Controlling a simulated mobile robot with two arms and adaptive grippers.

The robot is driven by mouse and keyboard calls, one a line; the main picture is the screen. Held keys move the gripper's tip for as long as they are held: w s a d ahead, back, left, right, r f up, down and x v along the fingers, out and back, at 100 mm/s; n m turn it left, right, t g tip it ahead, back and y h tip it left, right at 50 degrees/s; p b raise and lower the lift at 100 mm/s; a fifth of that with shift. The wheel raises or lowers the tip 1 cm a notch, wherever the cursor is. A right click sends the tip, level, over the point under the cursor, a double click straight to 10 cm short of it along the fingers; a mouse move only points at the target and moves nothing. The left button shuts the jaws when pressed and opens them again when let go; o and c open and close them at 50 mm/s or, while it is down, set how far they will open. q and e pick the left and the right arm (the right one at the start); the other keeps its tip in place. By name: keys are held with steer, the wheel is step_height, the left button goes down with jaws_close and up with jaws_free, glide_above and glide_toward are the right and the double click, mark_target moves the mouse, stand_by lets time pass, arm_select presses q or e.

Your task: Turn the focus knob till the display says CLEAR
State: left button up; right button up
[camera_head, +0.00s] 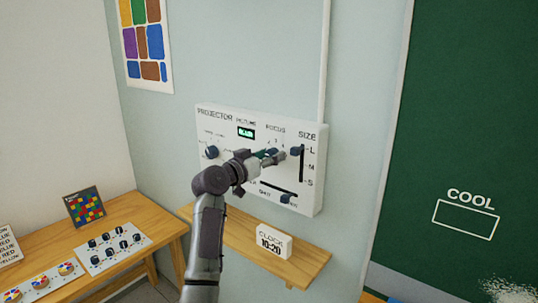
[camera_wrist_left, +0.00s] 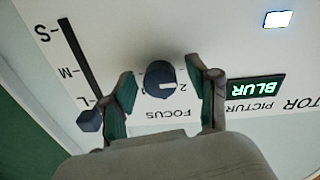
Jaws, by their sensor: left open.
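The white projector panel (camera_head: 232,121) is fixed to the wall. Its small display (camera_head: 246,133) is lit green, and in the left wrist view the display (camera_wrist_left: 256,88) reads BLUR, upside down. The dark round focus knob (camera_wrist_left: 160,80) has a pale pointer mark and sits by the FOCUS label with numbers around it. My left gripper (camera_head: 272,157) is at the panel, below the FOCUS label, and mostly hides the knob in the head view. In the wrist view its open fingers (camera_wrist_left: 166,92) stand on either side of the knob, with gaps visible. My right gripper is not in view.
The SIZE slider (camera_head: 296,151) stands at L, close right of my gripper. Another knob (camera_head: 211,152) is at the panel's left, and a lower slider (camera_head: 288,198) is below. A wooden shelf (camera_head: 306,267) with a clock sign (camera_head: 274,241) juts out under the panel.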

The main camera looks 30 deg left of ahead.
arm_select(q)
jaws_close()
steer(key=shift+m+b, duration=3.8)
steer(key=shift+m, duration=0.6)
jaws_free()
